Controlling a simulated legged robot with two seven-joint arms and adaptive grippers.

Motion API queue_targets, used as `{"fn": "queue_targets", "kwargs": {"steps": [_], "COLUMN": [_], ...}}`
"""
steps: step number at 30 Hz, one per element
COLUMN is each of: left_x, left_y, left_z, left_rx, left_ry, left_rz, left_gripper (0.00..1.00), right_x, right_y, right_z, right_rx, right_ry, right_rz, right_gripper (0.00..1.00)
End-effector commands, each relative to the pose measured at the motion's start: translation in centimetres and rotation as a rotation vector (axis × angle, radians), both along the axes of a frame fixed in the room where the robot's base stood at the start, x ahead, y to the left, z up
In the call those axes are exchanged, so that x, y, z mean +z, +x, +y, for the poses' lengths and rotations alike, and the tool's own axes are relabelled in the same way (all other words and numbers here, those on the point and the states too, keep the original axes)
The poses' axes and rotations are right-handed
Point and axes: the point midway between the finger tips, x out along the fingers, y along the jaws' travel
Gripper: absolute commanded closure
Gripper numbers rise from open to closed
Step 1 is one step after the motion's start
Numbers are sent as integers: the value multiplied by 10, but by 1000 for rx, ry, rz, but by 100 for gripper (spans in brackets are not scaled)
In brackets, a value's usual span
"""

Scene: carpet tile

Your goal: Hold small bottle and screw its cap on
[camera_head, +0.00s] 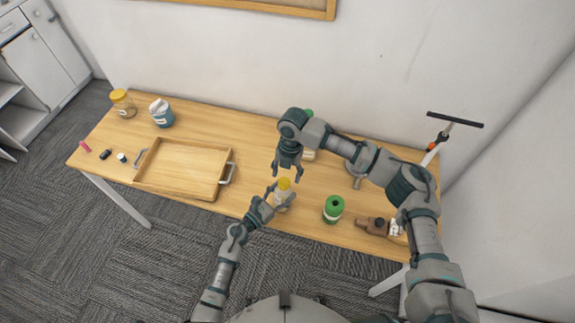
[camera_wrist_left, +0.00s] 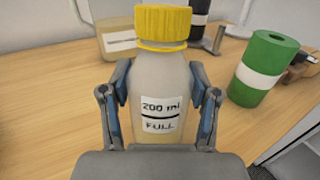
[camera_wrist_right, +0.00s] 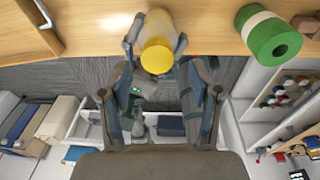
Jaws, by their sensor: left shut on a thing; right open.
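The small bottle (camera_head: 281,200) is clear with a pale filling and stands upright at the table's front edge. Its label reads 200 ml FULL in the left wrist view (camera_wrist_left: 160,75). The yellow cap (camera_wrist_left: 166,25) sits on its top; I cannot tell how tight it is. My left gripper (camera_wrist_left: 163,105) is shut around the bottle's body from both sides. My right gripper (camera_head: 286,174) is open and empty, pointing down just above and behind the cap. In the right wrist view the cap (camera_wrist_right: 156,57) lies beyond the open fingers (camera_wrist_right: 158,100), apart from them.
A green cylinder (camera_head: 333,208) stands right of the bottle, with a brown bottle-like object (camera_head: 374,226) farther right. A wooden tray (camera_head: 228,164) lies to the left. A yellow-lidded jar (camera_head: 122,104) and a blue tub (camera_head: 161,115) stand at the back left. A green-topped container is partly hidden behind my right arm.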

Motion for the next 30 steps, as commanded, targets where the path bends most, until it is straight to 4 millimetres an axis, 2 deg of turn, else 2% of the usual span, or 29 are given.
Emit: {"fn": "queue_targets", "kwargs": {"steps": [3,9,19,26,27,30], "left_x": [-1,-1,-1,-1,-1,-1], "left_y": [0,0,0,0,0,0], "left_z": [0,0,0,0,1,1], "left_rx": [1,0,0,1,2,3], "left_ry": [1,1,1,1,1,0], "left_rz": [1,1,1,1,1,1], "left_gripper": [100,100,100,100,100,100], "right_x": [-18,-34,-37,-37,-37,-37], "right_y": [-2,-3,-3,-3,-3,-4], "right_z": [2,3,3,3,3,3], "right_rx": [0,0,0,0,0,-17], "right_ry": [0,0,0,-1,-1,-3], "right_rz": [2,0,0,0,0,3], "right_gripper": [37,37,37,94,100,100]}}
